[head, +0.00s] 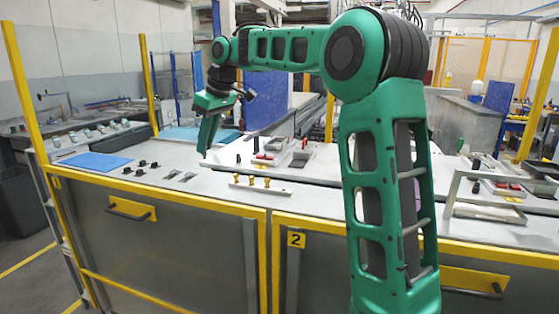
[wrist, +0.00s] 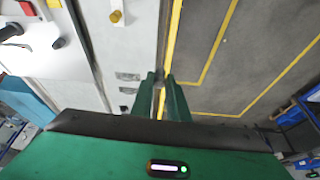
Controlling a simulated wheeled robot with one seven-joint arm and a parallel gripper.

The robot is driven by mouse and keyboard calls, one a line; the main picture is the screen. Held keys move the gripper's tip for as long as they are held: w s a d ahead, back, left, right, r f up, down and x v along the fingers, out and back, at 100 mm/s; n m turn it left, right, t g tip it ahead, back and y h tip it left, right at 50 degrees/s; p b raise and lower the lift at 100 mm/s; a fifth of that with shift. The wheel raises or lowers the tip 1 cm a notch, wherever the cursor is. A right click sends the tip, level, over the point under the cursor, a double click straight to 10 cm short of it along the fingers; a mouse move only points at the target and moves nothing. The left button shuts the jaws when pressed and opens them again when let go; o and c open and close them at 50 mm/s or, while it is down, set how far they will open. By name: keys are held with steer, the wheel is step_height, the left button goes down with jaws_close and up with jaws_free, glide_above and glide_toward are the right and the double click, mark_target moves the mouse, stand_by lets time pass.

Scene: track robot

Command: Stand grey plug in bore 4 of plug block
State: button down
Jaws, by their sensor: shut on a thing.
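My gripper (head: 206,146) hangs from the green arm above the left part of the workbench, with its fingers pointing down. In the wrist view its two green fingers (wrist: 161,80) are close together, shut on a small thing. I take that thing to be the grey plug, but the fingers hide nearly all of it. A low pale block (head: 274,190) with several upright brass-coloured pegs lies near the bench's front edge, right of my gripper. One peg (wrist: 117,17) shows at the top of the wrist view. I cannot tell whether this is the plug block, and no bore 4 can be made out.
A blue mat (head: 94,162) and several small black parts (head: 140,166) lie left on the bench. Trays with red and black items (head: 270,153) stand behind the pale block. A grey frame (head: 452,190) stands at the right. The bench between gripper and block looks mostly clear.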

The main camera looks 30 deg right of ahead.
steer(key=s+d+f+m+h, duration=0.1)
steer(key=s+d+f+m, duration=0.15)
steer(key=d, duration=0.45)
steer(key=s+d+f+m+t, duration=0.1)
steer(key=s+d+m, duration=0.1)
steer(key=s+d, duration=0.35)
steer(key=s+d+f+m+h, duration=0.1)
steer(key=s+d+f+m, duration=0.1)
steer(key=d, duration=0.6)
steer(key=shift+f, duration=2.55)
steer(key=shift+s+f, duration=0.1)
steer(key=shift+f, duration=1.05)
steer(key=c, duration=1.6)
jaws_free()
steer(key=shift+c, duration=0.2)
